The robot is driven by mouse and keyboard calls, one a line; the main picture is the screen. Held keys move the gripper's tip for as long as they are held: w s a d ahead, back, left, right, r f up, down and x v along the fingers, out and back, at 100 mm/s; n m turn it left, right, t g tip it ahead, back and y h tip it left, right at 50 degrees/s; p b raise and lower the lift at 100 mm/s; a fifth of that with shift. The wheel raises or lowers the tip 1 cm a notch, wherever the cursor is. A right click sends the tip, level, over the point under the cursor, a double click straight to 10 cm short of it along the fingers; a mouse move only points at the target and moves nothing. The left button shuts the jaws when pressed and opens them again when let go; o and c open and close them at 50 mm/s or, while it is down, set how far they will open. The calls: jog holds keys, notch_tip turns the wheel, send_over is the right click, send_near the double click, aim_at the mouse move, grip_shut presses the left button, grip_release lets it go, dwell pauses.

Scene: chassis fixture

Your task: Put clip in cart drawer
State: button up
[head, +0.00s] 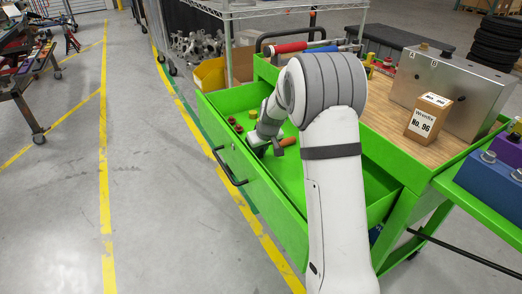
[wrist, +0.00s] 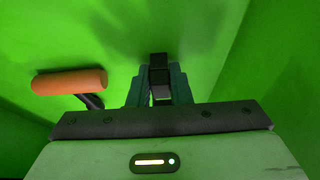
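The cart drawer (head: 243,170) is green, pulled open, and has a black handle on its front. My gripper (head: 258,149) is down inside the drawer, partly hidden by my arm in the head view. In the wrist view my gripper (wrist: 160,92) has its two fingers close together on a small dark block (wrist: 158,62), which looks like the clip. The block is over the green drawer floor; whether it touches the floor I cannot tell. The clip is not distinguishable in the head view.
An orange-handled tool (wrist: 70,81) lies left of my fingers; its handle also shows in the head view (head: 288,142). Small red parts (head: 234,123) are in the drawer. The wooden cart top (head: 385,100) holds a No. 96 box (head: 428,117) and a metal case (head: 450,88).

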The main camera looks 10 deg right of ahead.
jog(key=o, duration=0.4)
jog(key=shift+r, duration=0.35)
jog(key=p+v, duration=0.3)
jog(key=v, duration=0.8)
jog(key=shift+s+d+r, duration=0.1)
jog(key=shift+s+r, duration=0.05)
jog(key=shift+r, duration=0.1)
